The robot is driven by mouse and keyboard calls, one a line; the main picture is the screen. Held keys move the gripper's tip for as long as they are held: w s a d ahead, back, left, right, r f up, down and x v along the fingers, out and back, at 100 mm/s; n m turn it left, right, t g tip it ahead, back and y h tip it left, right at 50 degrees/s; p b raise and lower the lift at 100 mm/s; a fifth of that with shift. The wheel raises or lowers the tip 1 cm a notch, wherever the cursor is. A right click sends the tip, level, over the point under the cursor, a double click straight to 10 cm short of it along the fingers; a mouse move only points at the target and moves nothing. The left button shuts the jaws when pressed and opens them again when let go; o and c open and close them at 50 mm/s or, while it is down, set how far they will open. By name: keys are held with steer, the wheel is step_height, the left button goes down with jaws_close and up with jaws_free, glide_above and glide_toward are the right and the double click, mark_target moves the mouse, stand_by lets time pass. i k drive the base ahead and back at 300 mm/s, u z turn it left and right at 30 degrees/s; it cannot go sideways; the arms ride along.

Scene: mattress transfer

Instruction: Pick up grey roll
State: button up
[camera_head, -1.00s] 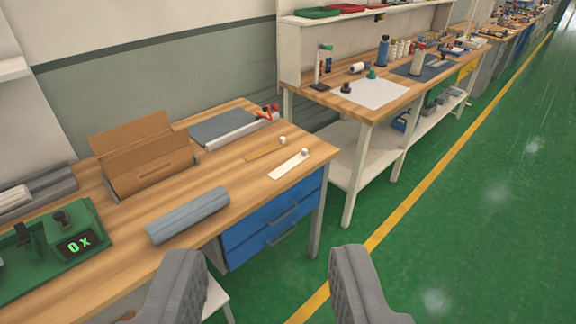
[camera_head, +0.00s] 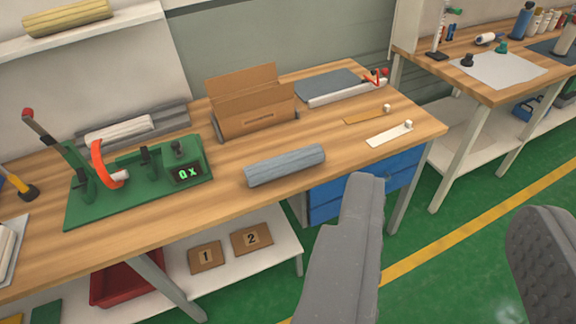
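The grey roll (camera_head: 285,165) lies on the wooden workbench (camera_head: 335,125) near its front edge, in front of the open cardboard box. My gripper (camera_head: 455,215) is open, with a wide empty gap between its two grey fingers. The fingers are to the right of the roll and closer to the camera, over the green floor in the picture. They appear apart from the roll.
A cardboard box (camera_head: 252,115) stands behind the roll. A green device (camera_head: 130,185) with a lit display is to the left. A lower shelf (camera_head: 275,232) holds numbered cards. Bare wood surrounds the roll.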

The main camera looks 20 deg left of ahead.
mark_target(260, 173)
steer(key=z, duration=3.2)
steer(key=k, duration=1.1)
steer(key=u, duration=1.8)
steer(key=i, duration=0.15)
steer(key=u, duration=0.6)
